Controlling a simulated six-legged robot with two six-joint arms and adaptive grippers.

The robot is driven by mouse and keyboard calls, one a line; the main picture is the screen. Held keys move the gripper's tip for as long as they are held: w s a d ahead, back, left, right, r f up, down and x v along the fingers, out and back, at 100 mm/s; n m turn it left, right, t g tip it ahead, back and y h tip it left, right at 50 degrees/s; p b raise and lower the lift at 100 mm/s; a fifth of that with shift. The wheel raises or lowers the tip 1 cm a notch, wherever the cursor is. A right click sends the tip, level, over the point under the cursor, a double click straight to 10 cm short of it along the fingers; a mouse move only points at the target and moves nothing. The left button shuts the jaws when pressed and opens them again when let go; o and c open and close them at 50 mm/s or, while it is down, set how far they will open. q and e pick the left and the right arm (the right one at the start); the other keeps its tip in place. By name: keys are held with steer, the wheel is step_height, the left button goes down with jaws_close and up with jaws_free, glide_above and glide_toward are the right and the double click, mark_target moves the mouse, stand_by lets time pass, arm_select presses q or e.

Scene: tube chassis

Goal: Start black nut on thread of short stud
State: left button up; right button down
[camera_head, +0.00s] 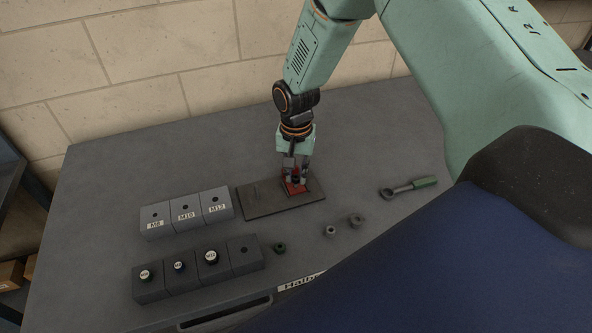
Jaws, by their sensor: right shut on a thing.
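My right gripper (296,175) comes down from above over the right part of a dark flat plate (265,208). It is shut on a small dark thing between its fingertips, which I take to be the black nut. A red patch (292,189) shows on the plate right beneath the fingertips. The short stud cannot be made out there; the fingers cover that spot. I cannot tell whether the nut touches a thread. My left gripper is not in view.
Left of the plate stand grey blocks marked M8, M10 and M12 (216,206). In front is a row of grey blocks (150,288), some with round-topped pieces.

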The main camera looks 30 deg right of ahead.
steer(key=shift+f+b, duration=0.3)
steer(key=shift+f, duration=0.5)
steer(key=c, duration=1.1)
jaws_free()
steer(key=shift+r, duration=0.1)
steer(key=shift+c, duration=0.2)
step_height(320, 180, up, 12)
